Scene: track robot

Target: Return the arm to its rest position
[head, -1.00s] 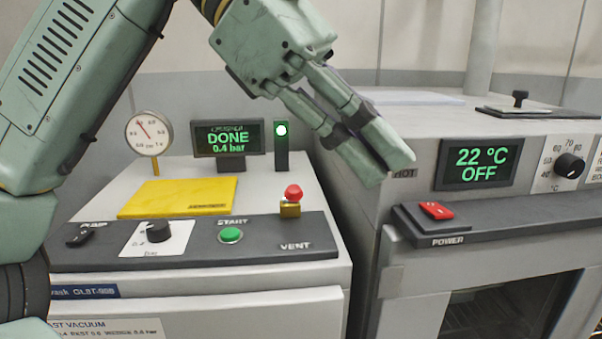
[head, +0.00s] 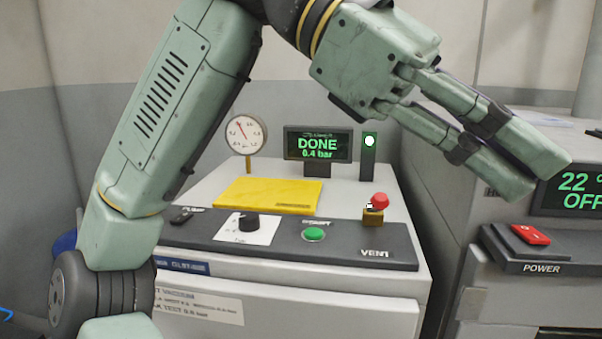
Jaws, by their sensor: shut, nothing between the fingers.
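My gripper (head: 535,178) is at the upper right of the head view, in the air in front of the grey oven-like machine. Its two green fingers point right and down and lie close together, with nothing held. The fingertips overlap the left part of the oven's display in the picture. My arm is bent, rising from the lower left, with the elbow going out of the top of the view.
The vacuum machine's panel (head: 290,240) has a green START button (head: 314,235), a red-topped VENT valve (head: 379,201), a gauge (head: 245,136) and a display (head: 317,145) reading DONE 0.4 bar. At right are a 22 °C OFF display (head: 580,193) and a red POWER switch (head: 530,235).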

